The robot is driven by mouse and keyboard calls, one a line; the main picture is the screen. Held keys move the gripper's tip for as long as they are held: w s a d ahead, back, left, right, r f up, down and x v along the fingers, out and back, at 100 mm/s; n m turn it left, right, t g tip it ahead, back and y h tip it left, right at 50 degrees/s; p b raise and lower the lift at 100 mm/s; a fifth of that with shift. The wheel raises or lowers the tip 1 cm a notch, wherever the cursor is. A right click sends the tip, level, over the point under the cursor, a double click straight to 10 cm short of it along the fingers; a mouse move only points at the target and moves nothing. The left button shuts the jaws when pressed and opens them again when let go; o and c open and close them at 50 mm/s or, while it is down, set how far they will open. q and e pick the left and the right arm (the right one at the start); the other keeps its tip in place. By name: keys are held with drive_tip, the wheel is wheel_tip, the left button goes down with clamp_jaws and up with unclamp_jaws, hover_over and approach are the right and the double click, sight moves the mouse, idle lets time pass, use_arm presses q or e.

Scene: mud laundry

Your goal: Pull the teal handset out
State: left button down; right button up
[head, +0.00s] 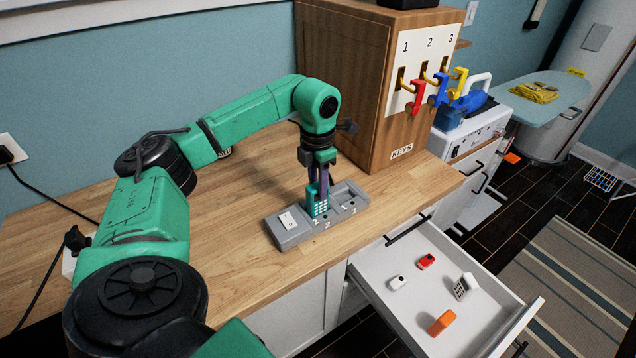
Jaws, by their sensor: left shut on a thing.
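The teal handset (314,207) stands upright at the middle of the grey dock (293,238) on the wooden counter, its keypad facing me. My left gripper (319,183) reaches down from above and is shut on the handset's upper part. The fingers hide the top of the handset. I cannot tell how deep its lower end sits in the dock. The dock has numbered slots, and those right of the handset look empty. My right gripper is not in view.
A white piece (288,219) is at the dock's left end. A wooden key cabinet (345,85) with red, blue and yellow hooks stands close behind. Below right, an open drawer (405,310) holds red, white and orange small items and a white handset (464,287).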

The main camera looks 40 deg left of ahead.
use_arm(q)
drive_tip(key=shift+r, duration=0.1)
drive_tip(key=shift+r+p, duration=3.55)
drive_tip(key=shift+r, duration=0.45)
drive_tip(key=shift+f, duration=0.15)
